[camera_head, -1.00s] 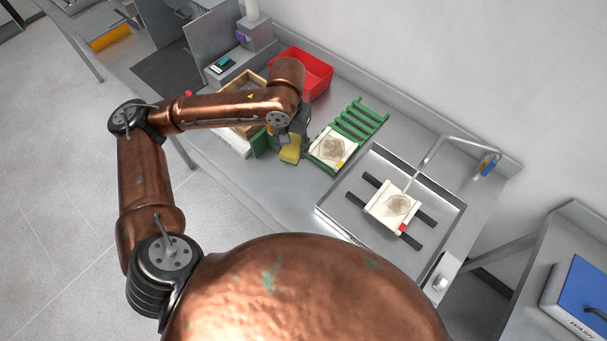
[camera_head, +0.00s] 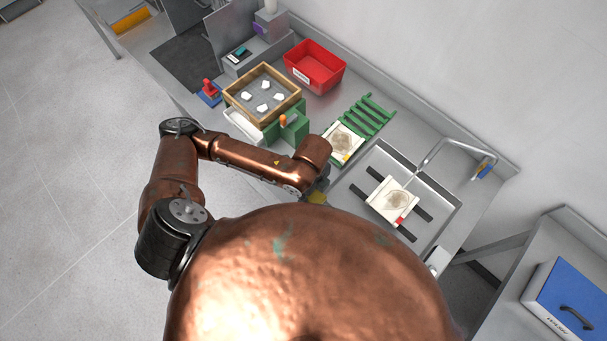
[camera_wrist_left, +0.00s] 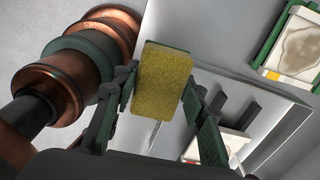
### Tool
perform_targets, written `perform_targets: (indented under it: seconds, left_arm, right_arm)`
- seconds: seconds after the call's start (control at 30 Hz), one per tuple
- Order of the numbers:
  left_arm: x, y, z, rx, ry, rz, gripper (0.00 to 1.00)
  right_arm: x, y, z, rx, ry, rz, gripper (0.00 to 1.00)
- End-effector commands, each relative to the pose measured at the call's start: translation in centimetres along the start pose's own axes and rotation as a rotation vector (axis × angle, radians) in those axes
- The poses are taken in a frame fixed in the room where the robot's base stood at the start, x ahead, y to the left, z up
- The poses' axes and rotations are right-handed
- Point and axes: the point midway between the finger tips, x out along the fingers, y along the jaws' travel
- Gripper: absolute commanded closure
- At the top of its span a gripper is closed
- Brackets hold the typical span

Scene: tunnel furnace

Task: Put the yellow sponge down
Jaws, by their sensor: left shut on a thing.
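The yellow sponge (camera_wrist_left: 163,80) is held between the two green fingers of my left gripper (camera_wrist_left: 158,92) in the left wrist view. In the head view only a small yellow part of the sponge (camera_head: 317,198) shows below the end of my left arm. My left gripper is mostly hidden there by the arm, close to the near left corner of the sink basin (camera_head: 440,187). The wrist view shows the sponge over the counter's and sink's near edge; its height cannot be told. My right gripper is in neither view.
A white plate with a brown stain (camera_head: 393,201) rests on dark bars in the sink under the tap (camera_head: 455,143). A red bin (camera_head: 316,66) and a wooden tray (camera_head: 236,101) stand farther back.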

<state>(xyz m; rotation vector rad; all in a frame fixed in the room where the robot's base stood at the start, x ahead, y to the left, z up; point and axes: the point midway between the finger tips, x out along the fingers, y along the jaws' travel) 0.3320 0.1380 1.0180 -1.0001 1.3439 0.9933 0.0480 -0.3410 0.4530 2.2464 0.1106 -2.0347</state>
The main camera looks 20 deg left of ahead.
Motion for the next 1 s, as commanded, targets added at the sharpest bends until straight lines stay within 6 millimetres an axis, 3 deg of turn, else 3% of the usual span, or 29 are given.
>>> perform_targets:
  seconds: [0.17,0.5,0.63,1.0]
  left_arm:
    - [0.7,-0.5,0.9,0.046,-0.003,0.002,0.84]
    - [4.1,-5.4,7.1,0.043,-0.003,0.002,0.84]
    - [6.7,-6.6,8.6,0.044,-0.002,0.003,0.84]
    - [9.9,-8.4,10.8,0.047,-0.001,0.001,0.84]
  right_arm:
    - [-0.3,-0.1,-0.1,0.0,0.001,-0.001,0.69]
    - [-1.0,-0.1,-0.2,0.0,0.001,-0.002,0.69]
    - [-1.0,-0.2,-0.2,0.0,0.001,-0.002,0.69]
    - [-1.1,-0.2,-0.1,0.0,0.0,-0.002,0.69]
